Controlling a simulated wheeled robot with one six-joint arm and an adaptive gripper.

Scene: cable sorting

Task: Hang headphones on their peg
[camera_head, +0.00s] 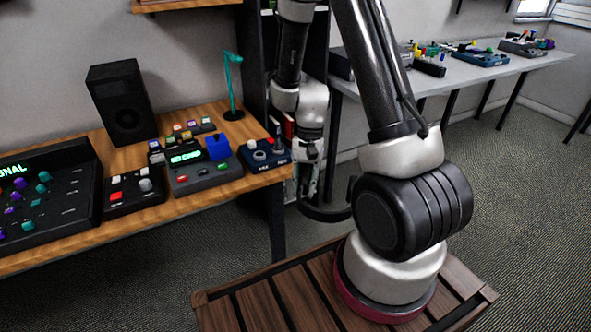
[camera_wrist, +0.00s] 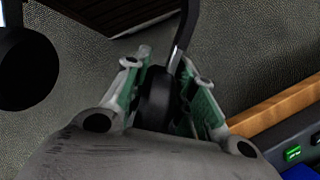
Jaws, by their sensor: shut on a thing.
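My gripper (camera_head: 308,178) hangs pointing down beside the right end of the wooden desk, above the floor. It is shut on the black headphones (camera_head: 325,214), whose curved band shows below it. In the wrist view, my gripper (camera_wrist: 166,85) has one black ear cup between its green-sided fingers. The headband (camera_wrist: 186,38) runs up from there, and the other dark round cup (camera_wrist: 27,66) shows at the left. A teal upright stand (camera_head: 236,86) with a bent top arm stands empty on the desk; I cannot tell for certain that it is the peg.
The wooden desk (camera_head: 110,226) carries a black speaker (camera_head: 122,102), a mixer (camera_head: 42,200) and several small control boxes (camera_head: 203,170). A dark shelf stands behind my arm. A grey table (camera_head: 480,75) with devices is at the back right. Carpet at the right is clear.

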